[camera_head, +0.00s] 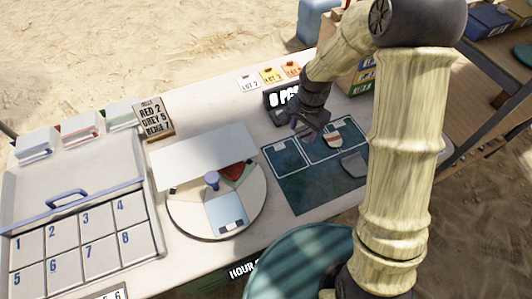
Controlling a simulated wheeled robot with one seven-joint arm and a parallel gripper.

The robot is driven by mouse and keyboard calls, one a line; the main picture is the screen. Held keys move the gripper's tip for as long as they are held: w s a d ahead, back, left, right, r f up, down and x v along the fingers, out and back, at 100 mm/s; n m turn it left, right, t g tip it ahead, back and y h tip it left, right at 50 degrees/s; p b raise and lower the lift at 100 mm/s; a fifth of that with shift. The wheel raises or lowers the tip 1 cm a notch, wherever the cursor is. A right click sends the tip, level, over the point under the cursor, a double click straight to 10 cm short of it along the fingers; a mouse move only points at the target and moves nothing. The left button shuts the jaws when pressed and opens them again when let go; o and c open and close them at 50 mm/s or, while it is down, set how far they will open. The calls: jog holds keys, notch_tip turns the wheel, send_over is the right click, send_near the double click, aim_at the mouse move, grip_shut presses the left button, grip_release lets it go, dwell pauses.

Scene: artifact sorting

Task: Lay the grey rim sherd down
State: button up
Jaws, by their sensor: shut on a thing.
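My gripper (322,131) is over the dark green mat (308,197), shut, with its fingers pointing down. What it grips is mostly hidden by the dark fingers and is hard to make out. A small pale and reddish piece (334,142) shows right by the fingertips, within a white-outlined box on the mat. A flat grey sherd-like piece (354,165) shows over the right part of the mat, a little below and right of the fingertips. I cannot tell whether it touches the mat.
A round turntable (185,216) with a blue knob stands left of the mat. A numbered tray (68,195) is at far left. A dark counter sign (281,96) stands close behind my gripper.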

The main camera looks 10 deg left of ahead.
jog(key=w+d+f+n, duration=0.1)
jog(key=d+f+n, duration=0.1)
jog(key=d, duration=0.2)
jog(key=w+d+f+n, duration=0.1)
jog(key=d+f+n, duration=0.1)
jog(key=d, duration=0.3)
jog(key=w+d+f+n, duration=0.2)
jog(key=d, duration=0.2)
jog(key=shift+w+d+f, duration=0.1)
jog(key=shift+d+f, duration=0.15)
